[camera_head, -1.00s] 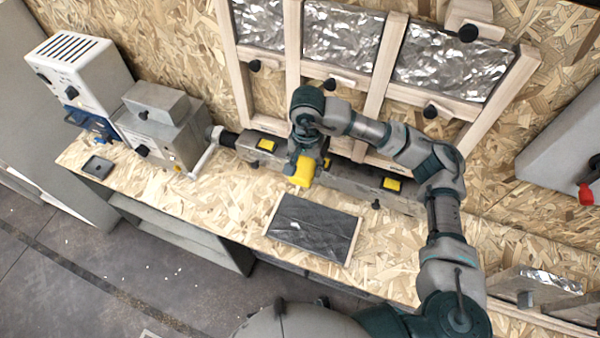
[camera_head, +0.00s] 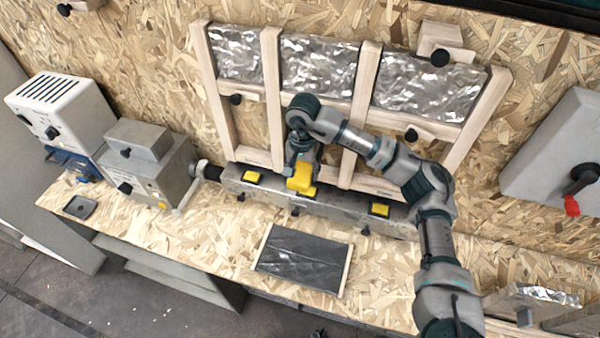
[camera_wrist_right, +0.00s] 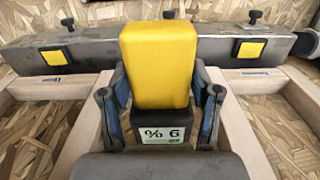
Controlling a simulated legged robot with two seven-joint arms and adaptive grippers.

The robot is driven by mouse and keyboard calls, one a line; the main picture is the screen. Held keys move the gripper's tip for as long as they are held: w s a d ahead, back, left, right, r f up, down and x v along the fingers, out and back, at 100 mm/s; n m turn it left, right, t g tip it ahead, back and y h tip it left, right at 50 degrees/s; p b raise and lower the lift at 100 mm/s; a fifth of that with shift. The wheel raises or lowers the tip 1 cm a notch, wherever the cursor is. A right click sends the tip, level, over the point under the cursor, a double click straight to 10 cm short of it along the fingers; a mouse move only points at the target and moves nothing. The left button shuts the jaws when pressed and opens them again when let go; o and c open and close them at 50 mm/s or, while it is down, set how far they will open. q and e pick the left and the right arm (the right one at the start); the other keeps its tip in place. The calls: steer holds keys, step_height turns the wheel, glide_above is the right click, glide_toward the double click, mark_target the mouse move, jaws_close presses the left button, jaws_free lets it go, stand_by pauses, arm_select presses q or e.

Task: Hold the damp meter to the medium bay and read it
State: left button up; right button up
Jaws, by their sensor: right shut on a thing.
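The damp meter (camera_head: 300,180) is yellow and held in my right gripper (camera_head: 297,166), low in front of the wooden frame and over the grey metal box. In the right wrist view the blue-padded fingers of my right gripper (camera_wrist_right: 166,115) are shut on the sides of the damp meter (camera_wrist_right: 160,60). Its small display (camera_wrist_right: 166,134) shows a percent sign and a digit like 6, or 9 if upside down. The foil-filled middle bay (camera_head: 318,72) lies between two uprights above the meter. I cannot tell whether the meter touches the frame. My left gripper is out of view.
The long grey box (camera_head: 335,208) with yellow pads runs along the bench (camera_head: 200,235) at the wall. A dark panel (camera_head: 302,262) lies on the bench. Grey and white instruments (camera_head: 150,172) stand at left. A grey cabinet (camera_head: 555,155) with a red-tipped handle hangs at right.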

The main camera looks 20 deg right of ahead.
steer(key=shift+d, duration=0.45)
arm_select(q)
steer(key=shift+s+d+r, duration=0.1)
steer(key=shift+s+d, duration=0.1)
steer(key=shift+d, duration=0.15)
arm_select(e)
steer(key=shift+w+a, duration=0.2)
steer(key=shift+w, duration=0.1)
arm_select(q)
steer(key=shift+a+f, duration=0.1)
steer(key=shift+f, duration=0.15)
arm_select(e)
steer(key=shift+d+r, duration=0.1)
steer(key=shift+d, duration=0.1)
steer(key=shift+w, duration=0.1)
arm_select(q)
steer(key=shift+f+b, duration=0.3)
steer(key=shift+b, duration=0.15)
arm_select(e)
steer(key=s+a, duration=0.5)
steer(key=s, duration=0.3)
steer(key=shift+s+a, duration=0.15)
steer(key=shift+a, duration=0.25)
